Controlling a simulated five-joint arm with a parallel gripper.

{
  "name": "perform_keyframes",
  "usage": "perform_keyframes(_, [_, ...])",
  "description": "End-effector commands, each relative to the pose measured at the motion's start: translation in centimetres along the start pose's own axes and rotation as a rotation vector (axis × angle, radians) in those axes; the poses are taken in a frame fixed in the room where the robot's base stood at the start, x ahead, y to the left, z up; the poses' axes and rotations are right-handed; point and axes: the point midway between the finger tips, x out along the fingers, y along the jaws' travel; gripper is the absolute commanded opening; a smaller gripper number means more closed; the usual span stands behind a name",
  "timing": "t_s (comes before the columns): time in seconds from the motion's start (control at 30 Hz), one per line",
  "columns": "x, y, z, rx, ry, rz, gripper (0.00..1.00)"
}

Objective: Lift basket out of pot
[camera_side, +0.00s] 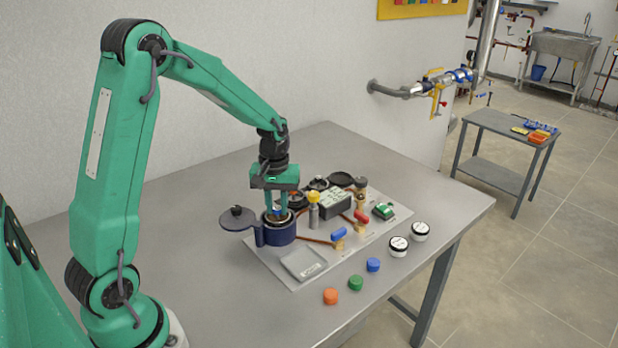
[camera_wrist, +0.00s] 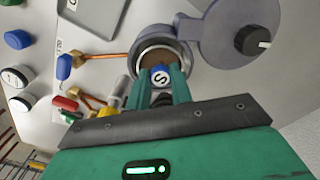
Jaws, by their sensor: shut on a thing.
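The dark blue pot (camera_side: 276,238) stands at the left edge of the light board, its round mouth facing up. Its lid (camera_side: 237,220) is swung open to the left; in the wrist view the lid (camera_wrist: 220,38) lies beside the mouth. My gripper (camera_side: 277,212) points straight down over the pot. Its fingers are shut on a blue knob with a white label (camera_wrist: 160,75), which appears to be the top of the basket. The fingers and the pot wall hide most of the basket, so its height in the pot cannot be told.
The board (camera_side: 300,262) carries a grey box (camera_side: 335,206), valves, copper pipes and dark round parts close right of and behind the pot. Orange (camera_side: 330,296), green (camera_side: 355,283) and blue (camera_side: 373,265) caps and two white-topped jars (camera_side: 398,246) line the front right.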

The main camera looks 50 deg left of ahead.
Motion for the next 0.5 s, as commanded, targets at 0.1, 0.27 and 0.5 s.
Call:
perform_keyframes(0.1, [-2.1, 0.1, -0.1, 0.0, 0.006, 0.003, 0.0])
perform_keyframes(0.27, [-4.4, 0.0, -0.1, 0.0, 0.005, 0.003, 0.0])
perform_keyframes(0.5, [-6.5, 0.0, 0.0, 0.0, 0.002, 0.001, 0.0])
